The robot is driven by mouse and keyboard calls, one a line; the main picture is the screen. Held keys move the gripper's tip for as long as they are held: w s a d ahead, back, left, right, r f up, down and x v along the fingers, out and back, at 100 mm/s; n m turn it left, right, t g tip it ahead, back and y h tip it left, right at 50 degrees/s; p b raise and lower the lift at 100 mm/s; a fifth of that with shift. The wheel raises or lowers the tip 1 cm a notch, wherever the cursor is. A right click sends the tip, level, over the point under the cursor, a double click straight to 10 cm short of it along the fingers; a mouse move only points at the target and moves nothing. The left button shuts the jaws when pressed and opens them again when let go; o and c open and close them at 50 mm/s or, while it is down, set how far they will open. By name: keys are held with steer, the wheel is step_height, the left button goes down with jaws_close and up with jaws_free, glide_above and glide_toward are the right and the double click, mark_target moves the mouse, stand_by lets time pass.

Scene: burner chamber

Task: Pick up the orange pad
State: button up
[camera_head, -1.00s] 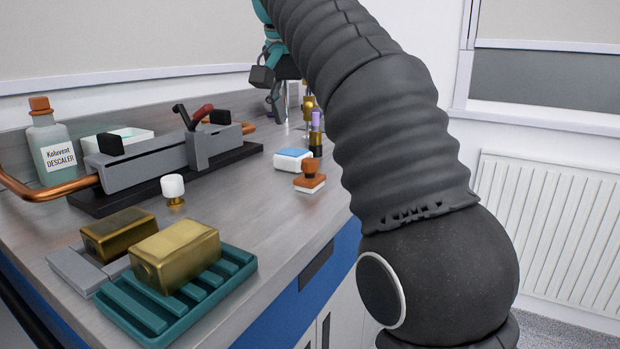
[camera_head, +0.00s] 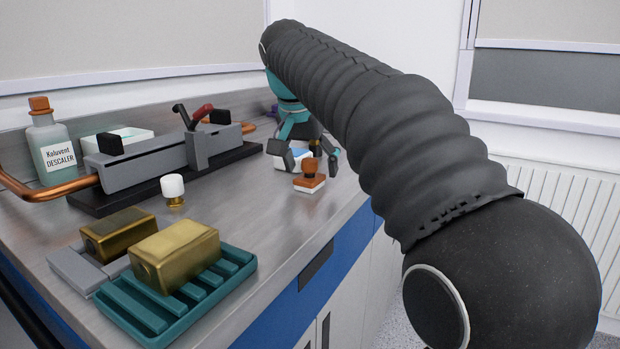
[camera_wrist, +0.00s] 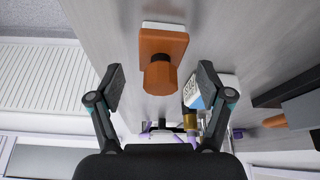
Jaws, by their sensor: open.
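The orange pad (camera_head: 309,185) is a small orange-brown block with a knob on top and a white layer beneath. It sits on the grey worktop near its front edge. In the wrist view the orange pad (camera_wrist: 165,45) is at the upper middle, its knob pointing toward the camera. My gripper (camera_head: 312,163) is just behind and above it in the head view, open and empty. In the wrist view my gripper (camera_wrist: 161,84) has a finger on each side of the knob's line, apart from it.
A blue-and-white pad (camera_wrist: 194,92) lies close beside the right finger in the wrist view. A white-capped knob (camera_head: 173,188), a grey fixture (camera_head: 150,160), a teal tray (camera_head: 150,320) with a brass block, and a descaler bottle (camera_head: 50,150) stand left.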

steer(key=shift+x, duration=0.95)
steer(key=shift+r, duration=0.1)
steer(key=c, duration=1.3)
steer(key=shift+r, duration=0.1)
steer(key=shift+r, duration=0.55)
step_height(320, 180, up, 3)
steer(key=s+d+r, duration=0.6)
steer(key=d, duration=0.4)
steer(key=shift+s+r, duration=0.15)
steer(key=shift+r, duration=0.2)
